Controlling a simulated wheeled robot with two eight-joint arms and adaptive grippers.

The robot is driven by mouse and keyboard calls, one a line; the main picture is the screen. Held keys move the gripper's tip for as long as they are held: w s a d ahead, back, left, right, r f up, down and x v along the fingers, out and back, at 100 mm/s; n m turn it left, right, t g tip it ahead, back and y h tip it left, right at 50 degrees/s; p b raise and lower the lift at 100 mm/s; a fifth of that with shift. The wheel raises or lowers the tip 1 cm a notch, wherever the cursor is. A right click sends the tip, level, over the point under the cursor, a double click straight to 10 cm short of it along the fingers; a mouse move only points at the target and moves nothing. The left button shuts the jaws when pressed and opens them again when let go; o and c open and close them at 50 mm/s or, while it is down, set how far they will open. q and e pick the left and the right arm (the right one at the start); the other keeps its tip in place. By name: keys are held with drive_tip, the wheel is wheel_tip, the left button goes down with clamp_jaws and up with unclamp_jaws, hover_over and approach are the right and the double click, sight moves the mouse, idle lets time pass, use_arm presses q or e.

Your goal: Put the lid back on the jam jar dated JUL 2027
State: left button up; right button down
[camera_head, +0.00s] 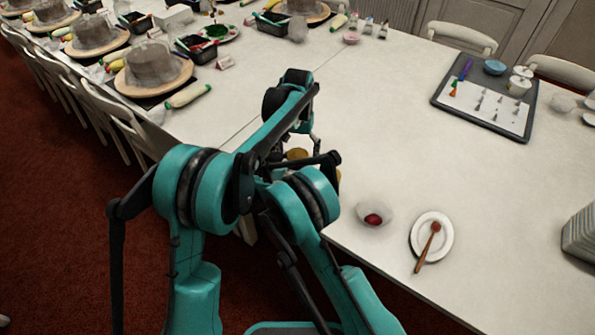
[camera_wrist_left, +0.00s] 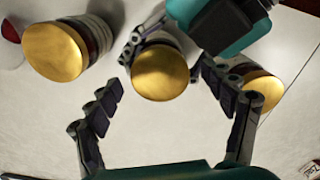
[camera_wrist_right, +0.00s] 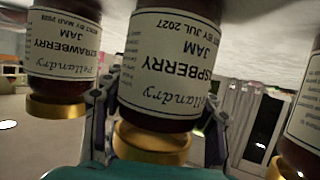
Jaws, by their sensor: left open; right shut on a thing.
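The raspberry jam jar (camera_wrist_right: 170,62) labelled JUL 2027 appears upside down in the right wrist view. My right gripper (camera_wrist_right: 160,98) is shut on this jar, with fingers along both sides. A gold lid (camera_wrist_right: 155,140) sits at its mouth; whether it is fully seated I cannot tell. The left wrist view shows this lid from above (camera_wrist_left: 160,72). My left gripper (camera_wrist_left: 158,76) is open above it, its fingers apart on either side. In the head view my arms mostly hide the jars.
A strawberry jam jar (camera_wrist_right: 62,45) with a gold lid (camera_wrist_right: 57,106) stands beside the raspberry jar. Another gold-lidded jar (camera_wrist_right: 305,125) is on the other side. A small bowl (camera_head: 374,214) and a plate (camera_head: 418,245) with a spoon lie right of my arms. The table middle is clear.

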sight(288, 165)
use_arm(q)
wheel_tip(288, 165, up, 12)
idle(0.5)
use_arm(e)
drive_tip(key=shift+c, duration=2.2)
unclamp_jaws()
drive_tip(key=v, duration=0.7)
drive_tip(key=shift+s+a+r, duration=0.1)
drive_tip(key=shift+a, duration=0.1)
